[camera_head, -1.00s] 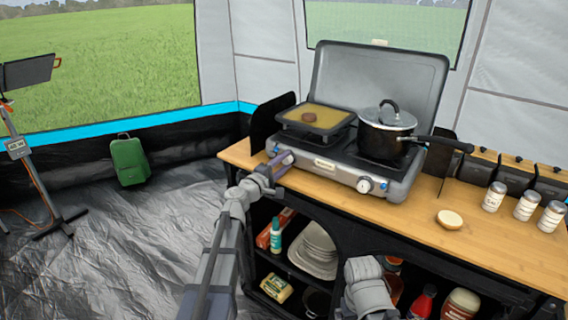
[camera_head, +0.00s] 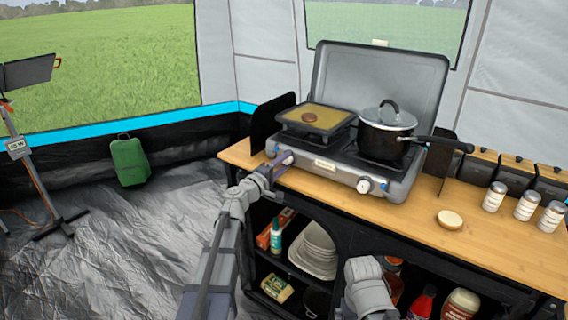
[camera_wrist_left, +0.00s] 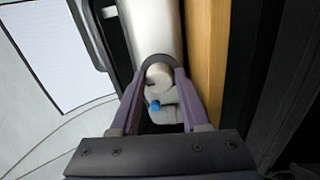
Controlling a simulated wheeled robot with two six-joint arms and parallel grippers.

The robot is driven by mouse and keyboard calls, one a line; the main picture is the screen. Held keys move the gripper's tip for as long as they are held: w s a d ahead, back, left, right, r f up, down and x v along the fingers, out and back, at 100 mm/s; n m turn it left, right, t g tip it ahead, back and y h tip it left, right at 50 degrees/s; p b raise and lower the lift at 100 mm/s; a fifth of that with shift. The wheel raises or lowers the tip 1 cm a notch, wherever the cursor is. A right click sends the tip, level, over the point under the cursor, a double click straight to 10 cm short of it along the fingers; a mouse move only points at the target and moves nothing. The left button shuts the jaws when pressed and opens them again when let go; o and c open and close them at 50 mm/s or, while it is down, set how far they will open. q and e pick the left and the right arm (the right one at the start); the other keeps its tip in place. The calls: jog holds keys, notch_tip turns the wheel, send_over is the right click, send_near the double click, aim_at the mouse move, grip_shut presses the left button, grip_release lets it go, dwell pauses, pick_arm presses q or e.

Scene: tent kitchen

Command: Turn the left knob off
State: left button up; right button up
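The left knob (camera_head: 287,159) is at the left end of the front of the grey stove (camera_head: 318,168), partly hidden by my left gripper (camera_head: 272,172). In the left wrist view the pale knob (camera_wrist_left: 158,75) sits between the tips of my left gripper (camera_wrist_left: 160,76), with a small blue part near it. The two purple fingers stand apart, one on each side of the knob. A narrow gap shows at the left finger; contact on the right side is unclear. My right arm shows at the bottom of the head view, but its gripper is not visible.
The right knob (camera_head: 365,185) is a white dial at the right of the stove front. A lidded black pot (camera_head: 385,138) and a square pan (camera_head: 318,116) with a patty stand on the stove. A bread half (camera_head: 450,219) and several jars are on the wooden counter (camera_head: 405,217).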

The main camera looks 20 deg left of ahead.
pick_arm(q)
jog(key=o, duration=0.4)
